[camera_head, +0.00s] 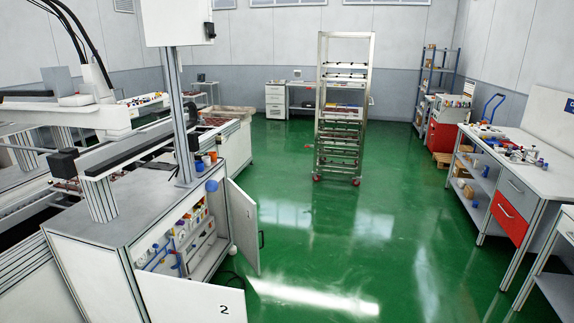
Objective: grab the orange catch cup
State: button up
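A small orange cup (206,161), which looks like the catch cup, stands on the top of the grey machine cabinet (135,215), just right of the tall metal post. Other small cups, white and blue, seem to stand close beside it; they are too small to tell apart well. My gripper is not in view, and none of my arm shows.
The cabinet's doors (243,227) hang open toward the aisle; small parts fill its inside. A tall wheeled rack (343,110) stands on the green floor (330,240). A workbench (520,180) lines the right side. The floor between is clear.

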aim_at(213, 157)
jog(key=i+z, duration=0.15)
jog(key=i, duration=0.9)
jog(key=i+z, duration=0.15)
jog(key=i, duration=0.85)
jog(key=i+j+u, duration=0.25)
jog(key=i, duration=0.55)
jog(key=i+j+u, duration=0.2)
jog(key=i, duration=0.55)
jog(key=i+j, duration=0.25)
jog(key=j, duration=0.15)
jog(key=i+j, duration=0.25)
jog(key=j, duration=0.15)
jog(key=i+j, duration=0.25)
jog(key=j, duration=0.2)
